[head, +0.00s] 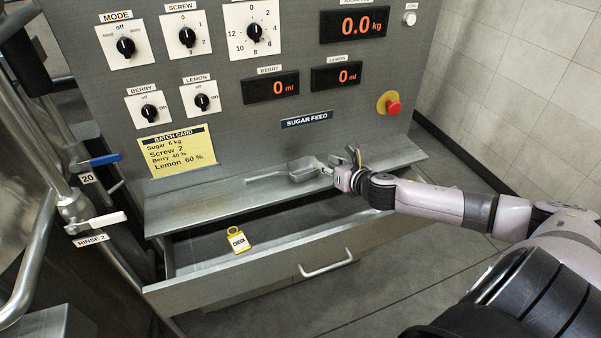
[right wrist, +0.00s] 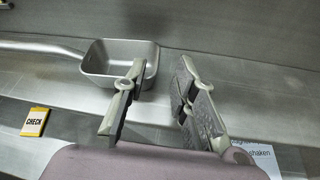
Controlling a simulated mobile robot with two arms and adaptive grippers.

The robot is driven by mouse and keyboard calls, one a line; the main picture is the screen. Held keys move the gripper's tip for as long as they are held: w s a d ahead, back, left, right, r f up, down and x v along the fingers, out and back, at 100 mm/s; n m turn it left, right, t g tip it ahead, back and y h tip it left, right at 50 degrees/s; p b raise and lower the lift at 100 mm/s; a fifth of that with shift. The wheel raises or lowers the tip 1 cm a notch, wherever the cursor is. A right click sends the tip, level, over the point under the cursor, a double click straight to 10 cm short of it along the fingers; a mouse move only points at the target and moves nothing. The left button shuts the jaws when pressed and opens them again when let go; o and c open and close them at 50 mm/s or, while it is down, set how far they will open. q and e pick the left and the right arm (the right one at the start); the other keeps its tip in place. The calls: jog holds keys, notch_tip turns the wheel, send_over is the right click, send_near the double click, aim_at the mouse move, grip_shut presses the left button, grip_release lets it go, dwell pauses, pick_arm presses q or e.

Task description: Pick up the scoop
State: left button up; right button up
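The scoop (head: 305,169) is a grey metal scoop with a square bowl and a long thin handle pointing left. It lies on the metal ledge (head: 215,193) below the control panel. In the right wrist view the scoop (right wrist: 108,68) is at upper left. My right gripper (head: 338,163) is at the right end of the scoop, beside its bowl. In the wrist view the right gripper (right wrist: 158,88) is open, with a wide empty gap. Its left finger overlaps the bowl's right part; I cannot tell whether it touches. My left gripper is not in view.
Below the ledge is an open drawer (head: 275,252) with a yellow CHECK tag (head: 237,240), also in the wrist view (right wrist: 35,122). A red stop button (head: 393,107) and knobs sit on the panel above. Pipes and valve handles (head: 97,222) stand at left. Floor is clear at right.

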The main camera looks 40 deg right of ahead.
aim_at(302, 169)
jog(key=shift+w+r, duration=0.1)
jog(key=shift+w, duration=0.3)
jog(key=p+x, duration=0.1)
jog(key=x, duration=0.2)
jog(key=shift+w+p, duration=0.15)
jog(key=shift+p, duration=0.15)
jog(key=shift+w+f, duration=0.3)
jog(key=shift+w, duration=0.2)
jog(key=shift+s, duration=0.1)
jog(key=shift+c, duration=0.2)
grip_shut()
jog(key=shift+r, duration=0.1)
